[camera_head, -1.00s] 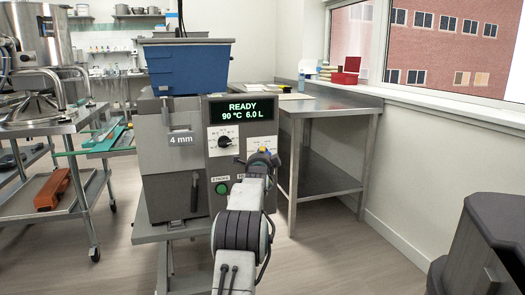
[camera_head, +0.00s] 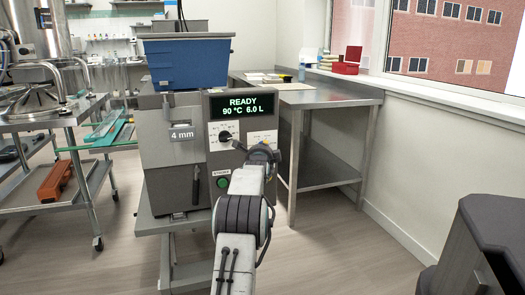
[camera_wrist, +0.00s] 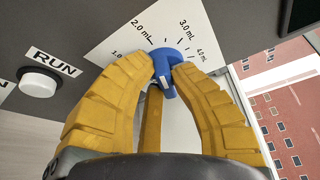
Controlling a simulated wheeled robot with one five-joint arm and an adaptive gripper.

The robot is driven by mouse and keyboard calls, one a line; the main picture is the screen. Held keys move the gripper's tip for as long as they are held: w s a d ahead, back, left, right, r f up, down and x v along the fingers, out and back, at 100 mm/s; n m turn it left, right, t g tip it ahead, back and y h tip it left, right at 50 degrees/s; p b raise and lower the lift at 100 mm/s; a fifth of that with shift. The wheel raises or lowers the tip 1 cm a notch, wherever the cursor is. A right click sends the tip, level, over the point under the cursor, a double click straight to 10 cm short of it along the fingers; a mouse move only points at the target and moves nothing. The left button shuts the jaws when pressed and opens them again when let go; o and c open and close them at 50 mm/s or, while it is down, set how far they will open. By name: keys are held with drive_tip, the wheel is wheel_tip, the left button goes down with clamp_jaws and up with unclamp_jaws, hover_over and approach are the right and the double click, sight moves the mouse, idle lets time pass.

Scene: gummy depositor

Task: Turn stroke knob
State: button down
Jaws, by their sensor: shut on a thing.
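The stroke knob (camera_wrist: 166,70) is blue with a white mark, on a white dial plate (camera_wrist: 130,45) printed with mL values including 2.0 and 3.0. In the wrist view its visible bar points downward, and the white mark is on its lower part. The yellow fingers of my gripper (camera_wrist: 163,62) are shut on the knob, one on each side, with their tips at the dial. In the head view my arm hides the knob and most of the fingers; part of the dial plate (camera_head: 262,137) shows above.
The depositor (camera_head: 170,150) has a READY display (camera_head: 241,105), another dial (camera_head: 224,135) to the left and a green button (camera_head: 223,183). A white RUN button (camera_wrist: 38,83) sits left of my fingers. A steel table (camera_head: 325,98) stands to the right.

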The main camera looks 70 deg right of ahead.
drive_tip(key=c, duration=1.4)
unclamp_jaws()
drive_tip(key=shift+s+d, duration=0.1)
drive_tip(key=shift+s, duration=0.15)
drive_tip(key=o, duration=0.3)
drive_tip(key=shift+w, duration=0.15)
drive_tip(key=v, duration=1.2)
